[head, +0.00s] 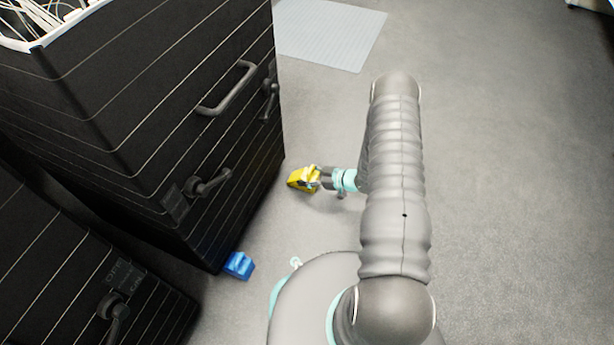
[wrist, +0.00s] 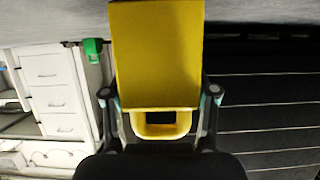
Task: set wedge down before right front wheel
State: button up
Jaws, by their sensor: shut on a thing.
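A yellow wedge (head: 299,180) with a looped handle is in my gripper (head: 316,177), near the far lower corner of a dark striped cabinet (head: 170,110). In the wrist view the yellow wedge (wrist: 158,50) fills the middle, and my gripper (wrist: 160,98) has one finger on each side of its handle end. I cannot tell whether the wedge touches the floor. No wheel shows in either view; the underside of the cabinet is hidden.
A blue wedge (head: 239,265) lies on the floor by the cabinet's near corner. A second dark unit (head: 80,270) stands at lower left. A light grey mat (head: 328,32) lies farther back. White drawers (wrist: 52,95) and a green object (wrist: 92,47) show in the wrist view. Floor to the right is clear.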

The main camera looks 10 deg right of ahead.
jog(key=shift+f, duration=0.1)
jog(key=o, duration=1.4)
jog(key=shift+c, duration=0.2)
